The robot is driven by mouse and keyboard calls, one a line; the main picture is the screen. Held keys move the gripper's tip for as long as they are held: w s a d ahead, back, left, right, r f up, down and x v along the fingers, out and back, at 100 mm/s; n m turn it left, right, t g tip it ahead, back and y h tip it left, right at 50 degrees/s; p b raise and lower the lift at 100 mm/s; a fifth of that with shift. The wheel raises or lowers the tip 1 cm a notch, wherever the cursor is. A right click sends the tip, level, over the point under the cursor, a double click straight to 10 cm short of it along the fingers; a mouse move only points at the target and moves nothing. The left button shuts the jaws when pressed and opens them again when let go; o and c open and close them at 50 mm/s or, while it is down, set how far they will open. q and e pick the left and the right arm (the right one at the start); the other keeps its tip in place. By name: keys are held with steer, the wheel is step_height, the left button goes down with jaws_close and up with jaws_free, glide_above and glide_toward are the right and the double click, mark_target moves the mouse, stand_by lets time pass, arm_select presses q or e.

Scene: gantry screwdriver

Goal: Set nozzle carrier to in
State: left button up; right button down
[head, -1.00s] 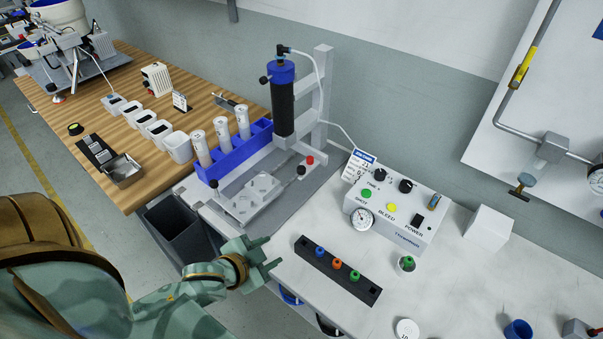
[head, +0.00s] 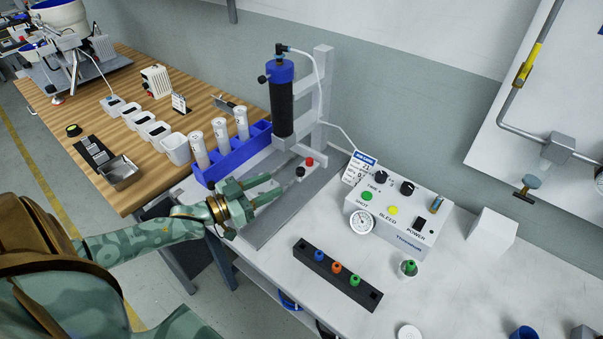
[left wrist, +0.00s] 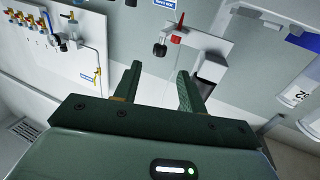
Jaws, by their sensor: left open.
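The gantry station is in the head view, with a black cartridge (head: 282,108) under a blue cap on a grey post (head: 321,95). At its foot are a black knob (head: 300,172) and a red knob (head: 309,162); I cannot tell for sure which part is the nozzle carrier. My left gripper (head: 277,187) is open and empty, over the station's grey base (head: 290,208), fingers pointing towards the black knob but apart from it. The gripper hides the pale block fixture. In the left wrist view the black knob (left wrist: 160,50) and red knob (left wrist: 178,28) lie beyond the open fingers (left wrist: 158,84).
A blue rack (head: 240,155) with white cartridges stands behind the gripper. A control box (head: 398,215) with buttons and gauge is to the right. A black strip (head: 338,274) with coloured nozzles lies in front. The white bench (head: 440,280) has free room around it.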

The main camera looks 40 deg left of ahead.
mark_target(301, 169)
arm_select(q)
steer(key=b+x, duration=0.2)
steer(key=x, duration=0.7)
steer(key=shift+f, duration=0.1)
steer(key=shift+w+d, duration=0.25)
steer(key=shift+w, duration=0.25)
